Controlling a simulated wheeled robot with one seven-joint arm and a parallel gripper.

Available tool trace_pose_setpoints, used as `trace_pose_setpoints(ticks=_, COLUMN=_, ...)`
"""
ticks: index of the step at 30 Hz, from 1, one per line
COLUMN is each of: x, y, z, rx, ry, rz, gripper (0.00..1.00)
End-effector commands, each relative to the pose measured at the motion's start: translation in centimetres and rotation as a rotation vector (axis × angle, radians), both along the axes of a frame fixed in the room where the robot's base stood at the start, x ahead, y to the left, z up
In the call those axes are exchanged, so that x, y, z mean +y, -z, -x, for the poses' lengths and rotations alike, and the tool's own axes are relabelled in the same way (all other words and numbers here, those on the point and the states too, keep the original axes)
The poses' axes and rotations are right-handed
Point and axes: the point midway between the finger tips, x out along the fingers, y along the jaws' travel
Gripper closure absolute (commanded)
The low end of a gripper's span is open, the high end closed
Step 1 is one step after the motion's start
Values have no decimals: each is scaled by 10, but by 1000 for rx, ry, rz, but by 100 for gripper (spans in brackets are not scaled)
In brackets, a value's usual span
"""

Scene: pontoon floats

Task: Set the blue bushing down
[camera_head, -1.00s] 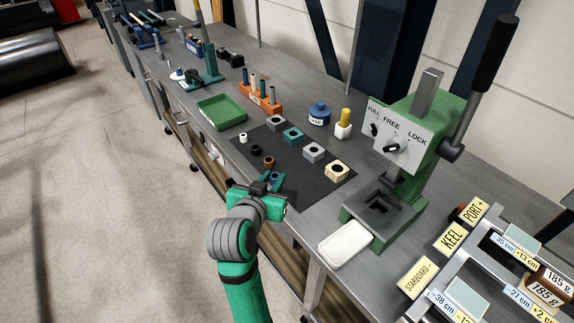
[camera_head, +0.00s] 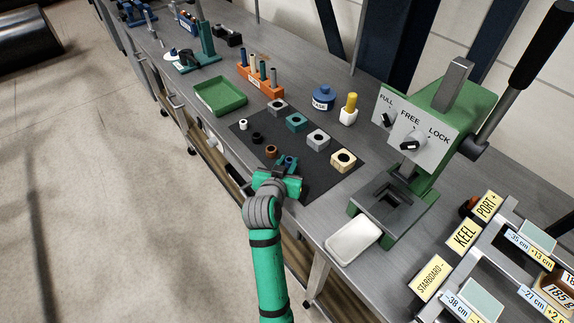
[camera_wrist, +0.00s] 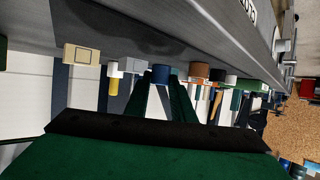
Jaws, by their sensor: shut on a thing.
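The blue bushing (camera_head: 290,160) is between the fingers of my gripper (camera_head: 288,165), over the near edge of the dark mat (camera_head: 325,184). In the wrist view the blue bushing (camera_wrist: 160,73) shows at the fingertips, with a dark green finger on each side. My gripper is shut on it. I cannot tell whether its base touches the mat. The brown bushing (camera_head: 271,152) stands just left of it, then the black bushing (camera_head: 257,138) and the white bushing (camera_head: 243,125).
A green press (camera_head: 405,200) and white tray (camera_head: 353,241) stand right. A green tray (camera_head: 220,96) lies left. Bare mat lies right of my gripper.

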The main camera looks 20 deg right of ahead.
Motion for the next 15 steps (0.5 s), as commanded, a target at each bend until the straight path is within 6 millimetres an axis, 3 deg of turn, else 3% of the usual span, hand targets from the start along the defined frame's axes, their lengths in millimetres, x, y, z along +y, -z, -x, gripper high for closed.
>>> trace_pose_setpoints(ticks=4, x=3, y=17, z=0, rx=1, ry=-4, rz=2, gripper=99)
trace_pose_setpoints(ticks=15, x=-1, y=20, z=1, rx=0, ry=2, rz=1, gripper=99)
